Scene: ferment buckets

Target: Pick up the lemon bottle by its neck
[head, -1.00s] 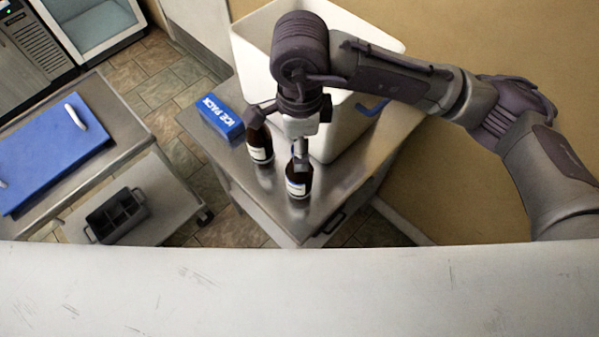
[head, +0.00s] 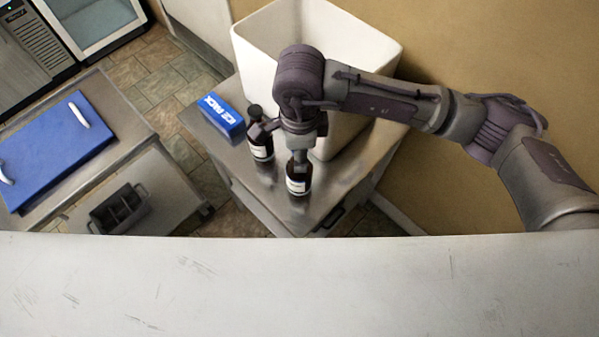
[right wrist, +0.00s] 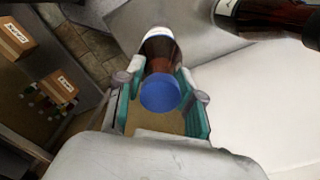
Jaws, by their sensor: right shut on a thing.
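A brown bottle with a white label (head: 298,186) stands upright near the front of the steel cart top. My right gripper (head: 299,158) is over it, around its neck. In the right wrist view my gripper (right wrist: 160,76) has its teal-padded fingers on both sides of this bottle (right wrist: 159,50), just below its blue cap (right wrist: 160,94). A second brown bottle (head: 261,149) with a dark cap stands just behind and left, very close to the gripper; a dark bottle also shows at the upper right of the wrist view (right wrist: 268,20). I cannot read the labels. My left gripper is out of view.
A large white bin (head: 350,60) stands at the back of the cart (head: 270,205). A blue ice pack (head: 222,116) lies at the cart's left edge. Another table with a blue board (head: 52,150) and a dark crate (head: 120,208) is at the left.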

